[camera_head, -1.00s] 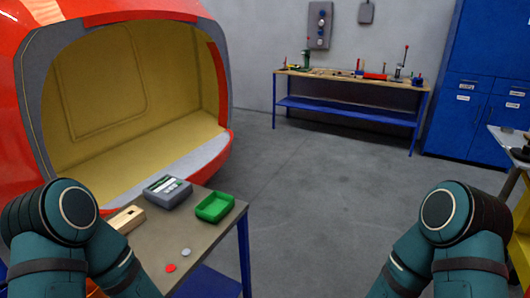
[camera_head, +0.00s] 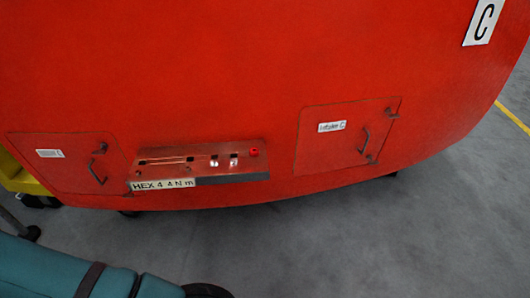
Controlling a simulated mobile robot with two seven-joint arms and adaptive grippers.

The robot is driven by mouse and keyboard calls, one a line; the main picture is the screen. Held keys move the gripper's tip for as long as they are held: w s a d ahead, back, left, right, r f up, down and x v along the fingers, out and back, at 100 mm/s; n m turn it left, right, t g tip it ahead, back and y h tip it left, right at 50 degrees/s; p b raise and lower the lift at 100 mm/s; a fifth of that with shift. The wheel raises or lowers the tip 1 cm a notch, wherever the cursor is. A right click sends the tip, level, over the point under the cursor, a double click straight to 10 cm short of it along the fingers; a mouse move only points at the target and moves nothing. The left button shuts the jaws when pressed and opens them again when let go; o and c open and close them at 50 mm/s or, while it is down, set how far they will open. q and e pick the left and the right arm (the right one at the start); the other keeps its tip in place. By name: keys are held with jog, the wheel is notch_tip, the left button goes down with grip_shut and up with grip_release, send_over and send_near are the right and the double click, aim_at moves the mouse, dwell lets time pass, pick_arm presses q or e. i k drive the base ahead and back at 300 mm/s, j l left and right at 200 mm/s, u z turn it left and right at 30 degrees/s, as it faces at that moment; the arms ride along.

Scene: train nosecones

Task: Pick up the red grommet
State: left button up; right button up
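A small red piece (camera_head: 254,152) shows at the right end of a metal strip panel (camera_head: 195,163) on the red nosecone (camera_head: 240,70). It is too small to tell whether it is a grommet. The red disc on the table seen earlier is out of view. My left arm comes in at the bottom left, and its gripper is not in view. My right arm and gripper are not in view.
The nosecone has a left hatch (camera_head: 68,168) and a right hatch (camera_head: 338,145), both shut, with handles. A label (camera_head: 163,185) reads "HEX 4 4 N m". Grey floor (camera_head: 400,240) is clear below and right.

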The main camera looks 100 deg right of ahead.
aim_at(254, 151)
jog(key=z, duration=3.15)
jog(key=i+l+z, duration=0.2)
jog(key=z, duration=0.15)
